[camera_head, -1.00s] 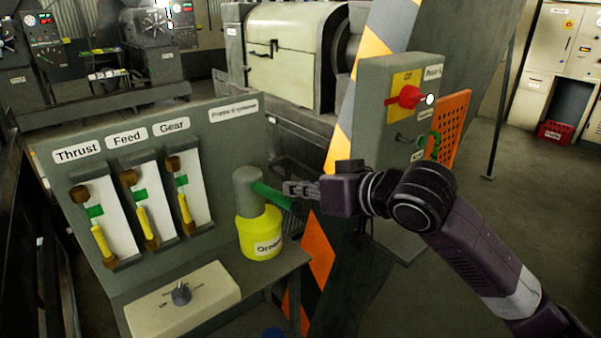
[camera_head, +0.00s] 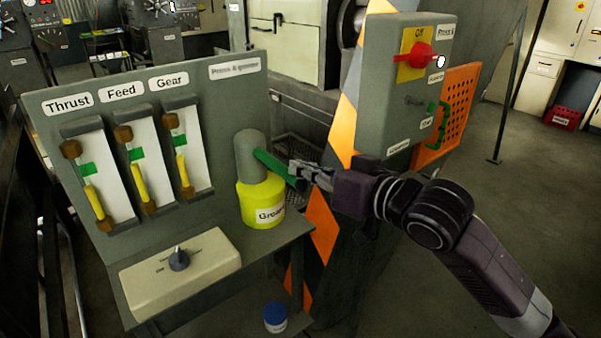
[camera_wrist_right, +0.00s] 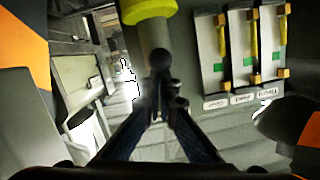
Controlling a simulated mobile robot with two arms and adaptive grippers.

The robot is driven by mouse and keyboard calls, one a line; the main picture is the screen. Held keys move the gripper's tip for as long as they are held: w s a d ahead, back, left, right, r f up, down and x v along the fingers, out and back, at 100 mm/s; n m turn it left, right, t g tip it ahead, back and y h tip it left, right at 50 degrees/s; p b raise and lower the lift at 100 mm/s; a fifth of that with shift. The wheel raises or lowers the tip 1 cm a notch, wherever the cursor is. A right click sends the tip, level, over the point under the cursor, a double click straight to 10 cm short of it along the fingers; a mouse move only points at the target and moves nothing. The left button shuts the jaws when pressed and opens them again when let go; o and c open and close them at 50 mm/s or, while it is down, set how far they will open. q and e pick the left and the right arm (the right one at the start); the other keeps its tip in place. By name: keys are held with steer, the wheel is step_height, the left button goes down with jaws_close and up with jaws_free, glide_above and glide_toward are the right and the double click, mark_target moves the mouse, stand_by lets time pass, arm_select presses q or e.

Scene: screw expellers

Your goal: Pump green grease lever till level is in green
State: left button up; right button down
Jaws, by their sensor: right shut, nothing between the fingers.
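The green grease lever (camera_head: 273,164) slants down to the right from the grey pump head (camera_head: 249,157) on the yellow grease pot (camera_head: 262,203). My right gripper (camera_head: 298,170) is shut with nothing between its fingers, at the lever's outer end and seemingly touching it. In the right wrist view, its fingers (camera_wrist_right: 168,98) point toward the pump head (camera_wrist_right: 152,38). The Thrust gauge (camera_head: 97,180), Feed gauge (camera_head: 145,168) and Gear gauge (camera_head: 186,158) each show a yellow column below a green mark. My left gripper is not in view.
A cream box with a knob (camera_head: 180,275) is on the stand in front of the gauges. A grey switch box (camera_head: 405,85) with a red switch (camera_head: 415,60) stands behind my right arm. A blue-lidded jar (camera_head: 275,317) is on the lower shelf.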

step_height(320, 180, down, 4)
steer(key=shift+s+f, duration=0.1)
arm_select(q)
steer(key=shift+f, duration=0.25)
arm_select(e)
steer(key=shift+s+f, duration=0.1)
steer(key=shift+f, duration=0.6)
steer(key=shift+r+p, duration=0.5)
steer(key=shift+p, duration=0.25)
step_height(320, 180, up, 5)
steer(key=d+p, duration=0.2)
steer(key=p, duration=0.2)
steer(key=b, duration=0.3)
glide_toward(303, 187)
steer(key=d+r, duration=0.2)
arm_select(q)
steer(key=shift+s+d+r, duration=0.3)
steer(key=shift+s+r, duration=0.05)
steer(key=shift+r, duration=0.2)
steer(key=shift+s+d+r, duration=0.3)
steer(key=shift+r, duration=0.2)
arm_select(e)
steer(key=shift+a+f, duration=0.2)
steer(key=shift+a, duration=0.05)
